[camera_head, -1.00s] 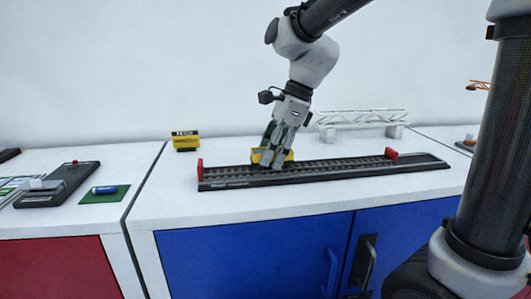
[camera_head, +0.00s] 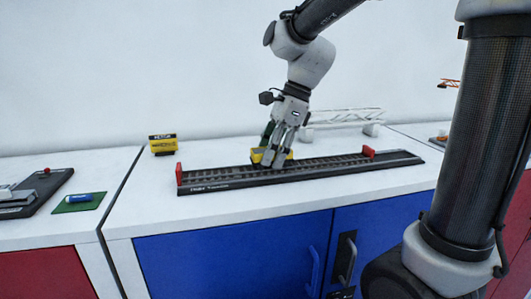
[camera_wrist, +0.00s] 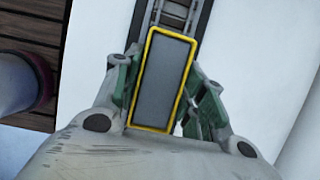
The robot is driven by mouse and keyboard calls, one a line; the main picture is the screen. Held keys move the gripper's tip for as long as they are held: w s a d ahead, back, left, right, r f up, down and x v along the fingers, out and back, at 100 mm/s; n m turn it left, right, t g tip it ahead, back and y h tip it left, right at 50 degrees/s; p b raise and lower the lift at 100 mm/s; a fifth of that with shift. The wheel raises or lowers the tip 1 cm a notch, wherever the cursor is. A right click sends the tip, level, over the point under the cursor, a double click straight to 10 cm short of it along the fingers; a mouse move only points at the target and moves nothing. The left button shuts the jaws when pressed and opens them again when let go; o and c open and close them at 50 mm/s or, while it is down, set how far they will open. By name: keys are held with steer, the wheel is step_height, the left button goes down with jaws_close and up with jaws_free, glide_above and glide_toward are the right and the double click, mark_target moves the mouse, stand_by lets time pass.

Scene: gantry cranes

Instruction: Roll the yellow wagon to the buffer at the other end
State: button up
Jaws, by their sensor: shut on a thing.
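The yellow wagon (camera_head: 257,156) stands on the dark track (camera_head: 325,165), near the middle between the two red buffers. In the wrist view its grey top with a yellow rim (camera_wrist: 160,80) lies between my fingers, lined up with the rails. My gripper (camera_head: 274,160) points down and is shut on the wagon, one finger on each side, hiding part of it in the head view. One red buffer (camera_head: 179,174) is at the left end of the track. The other red buffer (camera_head: 368,152) stands short of the right end.
A white gantry model (camera_head: 343,119) stands behind the track. A yellow and black block (camera_head: 163,144) is at the back left. A green mat (camera_head: 80,201) with a blue piece lies on the left cabinet. The rails right of the wagon are clear up to the right buffer.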

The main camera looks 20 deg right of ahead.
mark_target(343, 158)
steer(key=shift+s+d+f, duration=0.15)
steer(key=shift+d, duration=2.4)
steer(key=shift+s+d+f, duration=0.1)
steer(key=shift+s+d, duration=0.05)
steer(key=shift+d, duration=3.85)
steer(key=shift+s+d, duration=0.1)
steer(key=shift+d, duration=3.9)
steer(key=o, duration=1.2)
steer(key=shift+c, duration=0.2)
steer(key=a+r+v, duration=0.1)
steer(key=a+v, duration=0.1)
steer(key=v, duration=1.7)
steer(key=shift+w+a+r, duration=0.15)
steer(key=shift+a+r, duration=0.1)
steer(key=shift+r, duration=0.05)
